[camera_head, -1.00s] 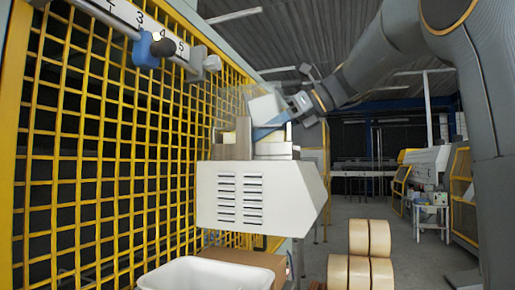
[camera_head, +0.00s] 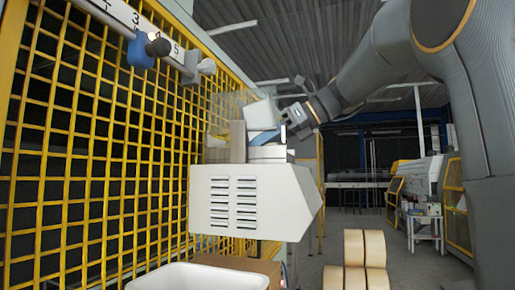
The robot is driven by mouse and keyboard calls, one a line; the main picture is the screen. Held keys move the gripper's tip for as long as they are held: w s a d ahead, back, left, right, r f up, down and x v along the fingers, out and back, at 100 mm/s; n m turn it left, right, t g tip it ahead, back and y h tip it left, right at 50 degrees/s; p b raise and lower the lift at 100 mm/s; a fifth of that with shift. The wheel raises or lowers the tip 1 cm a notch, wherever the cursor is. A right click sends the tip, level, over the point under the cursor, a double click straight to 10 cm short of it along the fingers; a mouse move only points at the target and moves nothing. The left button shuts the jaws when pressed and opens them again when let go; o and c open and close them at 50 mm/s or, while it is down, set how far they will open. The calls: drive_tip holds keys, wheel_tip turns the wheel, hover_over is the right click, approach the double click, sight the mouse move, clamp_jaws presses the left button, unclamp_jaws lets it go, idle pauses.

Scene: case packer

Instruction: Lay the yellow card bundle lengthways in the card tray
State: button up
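My gripper (camera_head: 262,118) is above the white slotted machine housing (camera_head: 250,200), at the end of my arm, which reaches in from the upper right. A blue part shows just under it. Its fingertips are too small and too covered to read. A brownish upright block (camera_head: 237,141) stands at the left on top of the housing, beside a grey metal part (camera_head: 268,152). I cannot tell whether this block is the card stack. No yellow card bundle can be made out clearly, and the card tray cannot be identified for certain.
A yellow mesh guard (camera_head: 95,165) fills the left side, with a numbered rail (camera_head: 150,38) above. A white bin (camera_head: 200,277) and a cardboard box (camera_head: 245,264) are below the housing. Tan rolls (camera_head: 354,248) are stacked at the right. Open floor lies beyond.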

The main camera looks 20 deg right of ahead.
drive_tip(key=shift+r, duration=0.2)
drive_tip(key=b+v, duration=0.2)
drive_tip(key=v, duration=1)
drive_tip(key=shift+f, duration=0.1)
drive_tip(key=p+x, duration=0.2)
drive_tip(key=x, duration=1)
drive_tip(key=shift+a, duration=0.1)
drive_tip(key=shift+s+d+r+p, duration=0.1)
drive_tip(key=shift+d+r+p, duration=0.15)
drive_tip(key=shift+r+p, duration=0.75)
drive_tip(key=shift+f, duration=0.15)
drive_tip(key=shift+f, duration=0.2)
